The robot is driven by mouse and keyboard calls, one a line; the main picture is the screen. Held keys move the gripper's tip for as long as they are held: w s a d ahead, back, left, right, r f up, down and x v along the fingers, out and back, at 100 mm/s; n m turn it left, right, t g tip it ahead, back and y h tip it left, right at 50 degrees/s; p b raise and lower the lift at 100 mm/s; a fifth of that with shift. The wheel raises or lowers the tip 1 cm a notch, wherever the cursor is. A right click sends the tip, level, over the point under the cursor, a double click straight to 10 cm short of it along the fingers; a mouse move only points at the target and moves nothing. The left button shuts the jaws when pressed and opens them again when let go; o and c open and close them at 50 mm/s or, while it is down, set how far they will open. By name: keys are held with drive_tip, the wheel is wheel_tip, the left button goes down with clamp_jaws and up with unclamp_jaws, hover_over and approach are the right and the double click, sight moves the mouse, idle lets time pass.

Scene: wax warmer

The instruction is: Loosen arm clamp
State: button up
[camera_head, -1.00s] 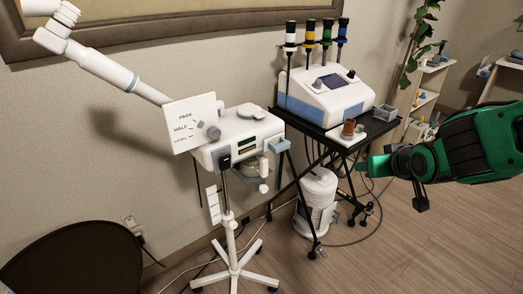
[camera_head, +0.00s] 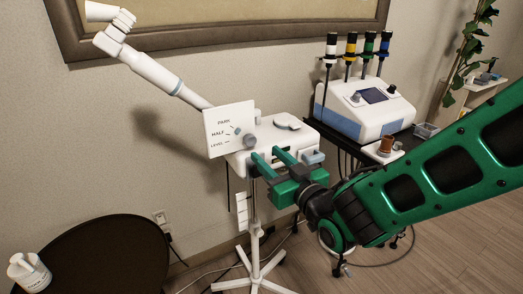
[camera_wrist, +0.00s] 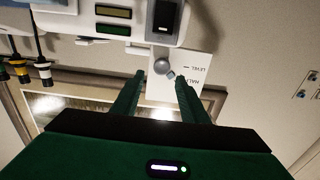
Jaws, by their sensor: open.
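A white device on a wheeled stand (camera_head: 284,137) has a white arm (camera_head: 150,68) raised up to the left. A white plate (camera_head: 223,121) at the arm's base is marked PARK, HALF and LEVEL. A round grey clamp knob (camera_head: 249,142) sits at the plate's right edge, and it also shows in the wrist view (camera_wrist: 162,67). My green gripper (camera_head: 261,165) is open and empty in front of the device, just below the knob in the head view. In the wrist view the knob appears beyond and between the two fingertips (camera_wrist: 158,78), with no contact visible.
The wall and picture frame are behind the device.

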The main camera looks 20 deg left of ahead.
sight(251, 142)
drive_tip(key=shift+x, duration=3.4)
drive_tip(key=shift+s+a, duration=0.1)
drive_tip(key=shift+a, duration=0.15)
